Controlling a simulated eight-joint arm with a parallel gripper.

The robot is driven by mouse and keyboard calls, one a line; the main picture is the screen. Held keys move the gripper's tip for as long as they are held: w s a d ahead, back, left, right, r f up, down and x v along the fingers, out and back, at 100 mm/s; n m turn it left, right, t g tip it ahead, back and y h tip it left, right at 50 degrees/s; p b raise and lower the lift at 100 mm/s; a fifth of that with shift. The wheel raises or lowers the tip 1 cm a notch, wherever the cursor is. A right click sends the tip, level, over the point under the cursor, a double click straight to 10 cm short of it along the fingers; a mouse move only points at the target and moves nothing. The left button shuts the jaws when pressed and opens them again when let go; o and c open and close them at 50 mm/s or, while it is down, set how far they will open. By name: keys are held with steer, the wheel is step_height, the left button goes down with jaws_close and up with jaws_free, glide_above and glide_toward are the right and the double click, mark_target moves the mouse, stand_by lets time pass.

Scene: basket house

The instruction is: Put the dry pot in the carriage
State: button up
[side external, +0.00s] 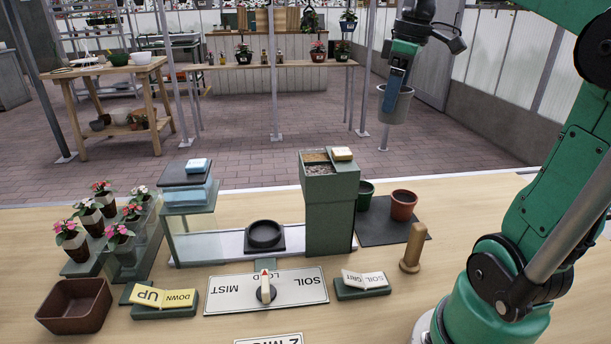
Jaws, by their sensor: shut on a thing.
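My gripper (397,88) is shut on a grey pot (393,108), high above the table at the upper right. The pot hangs nearly upright, and its inside is mostly hidden. I take it for the dry pot, though no label shows. The carriage (265,235) looks like the black holder with a round ring, on a pale rail between a glass-sided box and a green tower. Its ring looks empty. The held pot is well apart from it, to the right and higher.
The green tower (330,210) stands right of the carriage. A dark green pot (365,196) and a terracotta pot (403,205) stand on a dark mat behind a wooden peg (412,250). A lever dial (266,288) lies in front. Flowering plants (88,218) stand left.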

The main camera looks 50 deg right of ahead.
steer(key=w+a+m, duration=0.2)
steer(key=w+a, duration=1.4)
steer(key=w, duration=0.1)
steer(key=shift+s+d+f, duration=0.1)
steer(key=shift+s+f, duration=0.05)
steer(key=shift+f, duration=5.4)
steer(key=shift+s+d+f, duration=0.1)
steer(key=shift+s+f, duration=0.05)
steer(key=shift+f, duration=5.35)
steer(key=shift+f, duration=0.25)
steer(key=o, duration=1.2)
steer(key=shift+c, duration=0.2)
steer(key=shift+r, duration=0.15)
